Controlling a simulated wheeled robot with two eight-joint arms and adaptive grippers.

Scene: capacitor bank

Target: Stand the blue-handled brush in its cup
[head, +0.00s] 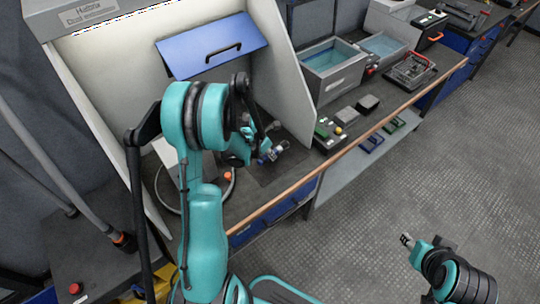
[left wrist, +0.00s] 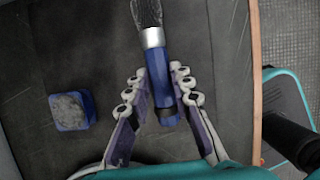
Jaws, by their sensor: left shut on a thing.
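The blue-handled brush (left wrist: 160,82) shows in the left wrist view with its metal collar and dark bristles pointing away, up the picture. My left gripper (left wrist: 161,88) is shut on its blue handle, one finger on each side. In the head view my left gripper (head: 262,150) is low over the dark bench top inside the white booth, mostly hidden by my own arm. A blue square-sided object with a mottled grey top (left wrist: 72,110) stands left of the brush; I cannot tell whether it is the cup. My right gripper (head: 406,240) is out over the floor; its fingers are too small to read.
A black box with coloured knobs (head: 328,134) stands on the bench right of the booth wall. Grey basins with blue liquid (head: 334,68) stand behind it. A wooden strip (head: 350,142) edges the bench front. The floor right of it is clear.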

